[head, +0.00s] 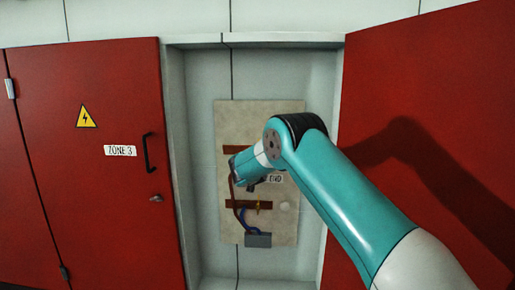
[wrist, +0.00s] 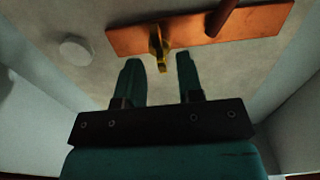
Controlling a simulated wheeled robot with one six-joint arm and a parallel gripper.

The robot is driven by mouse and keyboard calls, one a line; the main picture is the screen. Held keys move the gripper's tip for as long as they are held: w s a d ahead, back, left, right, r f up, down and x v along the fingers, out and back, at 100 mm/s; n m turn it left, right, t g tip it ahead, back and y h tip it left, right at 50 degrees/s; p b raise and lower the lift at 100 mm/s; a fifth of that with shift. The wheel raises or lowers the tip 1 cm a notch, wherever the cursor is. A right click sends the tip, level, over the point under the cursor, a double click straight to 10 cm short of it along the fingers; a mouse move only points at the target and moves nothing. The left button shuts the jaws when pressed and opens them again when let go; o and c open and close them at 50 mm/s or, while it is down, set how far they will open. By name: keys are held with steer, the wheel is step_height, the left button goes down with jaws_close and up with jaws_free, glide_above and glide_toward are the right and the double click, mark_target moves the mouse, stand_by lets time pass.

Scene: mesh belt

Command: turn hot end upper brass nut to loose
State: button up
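My gripper (wrist: 161,62) is open, its two dark teal fingers apart and nothing held between them. A brass nut with a projecting wing (wrist: 160,48) sits on a copper bar (wrist: 270,22) just beyond the fingertips, roughly in line with the gap. In the head view, my wrist covers most of the upper copper bar (head: 231,149), so any nut there is hidden. A lower copper bar (head: 233,204) carries a visible brass nut (head: 258,206). I cannot tell for certain which bar the wrist view shows.
A pale panel (head: 235,120) stands inside a grey recess between red doors. A label reading "END" (head: 276,178) is partly covered. A brown cable (wrist: 225,15) joins the bar beside the nut. A round white knob (wrist: 75,48) lies off its end. A grey box (head: 258,240) sits below.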

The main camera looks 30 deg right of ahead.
steer(key=shift+x, duration=0.85)
jaws_close()
